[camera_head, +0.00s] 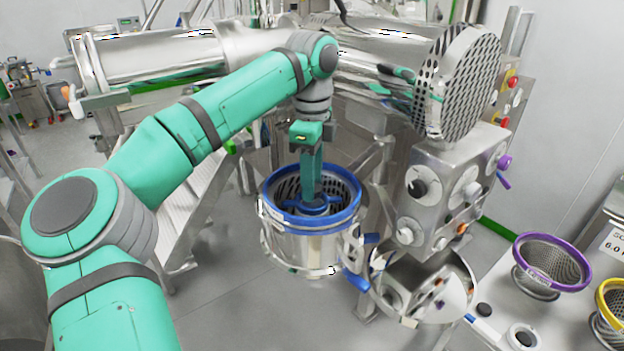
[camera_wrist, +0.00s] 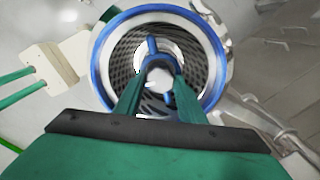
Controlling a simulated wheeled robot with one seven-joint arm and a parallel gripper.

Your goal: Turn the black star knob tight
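My gripper (camera_head: 312,190) points down into a round perforated basket with a blue rim (camera_head: 283,221), seated on a steel housing. In the wrist view my fingertips (camera_wrist: 160,66) sit close on either side of a blue part (camera_wrist: 152,46) in the basket's middle. Whether they grip it or stand just apart I cannot tell. A black knob (camera_head: 417,188) sits on the front of the steel block to the right. Another small black knob (camera_head: 484,310) lies on the bench at lower right. Which one is the star knob is unclear at this size.
Blue clamp levers (camera_head: 356,281) stick out right of the housing. A large perforated disc (camera_head: 458,84) stands above the steel block. A purple-rimmed basket (camera_head: 552,262) and a yellow-rimmed basket (camera_head: 611,303) stand on the bench. Metal steps (camera_head: 190,215) are behind at left.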

